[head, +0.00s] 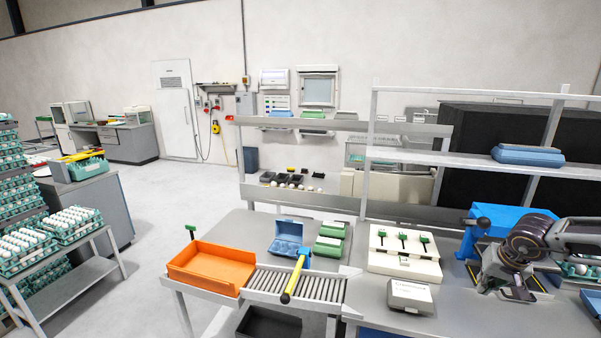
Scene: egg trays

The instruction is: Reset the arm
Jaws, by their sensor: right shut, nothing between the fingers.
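My right arm comes in from the right edge, with its dark round joints at the right end of the workbench. My right gripper (512,290) points down over the grey bench top, beside a blue device (488,222). It is shut with nothing held. Its fingertips are small and dark here, and I cannot tell how far they are above the bench. My left arm and gripper do not show.
A shelf frame (460,158) stands behind. Egg trays on a cart (95,270) stand at left.

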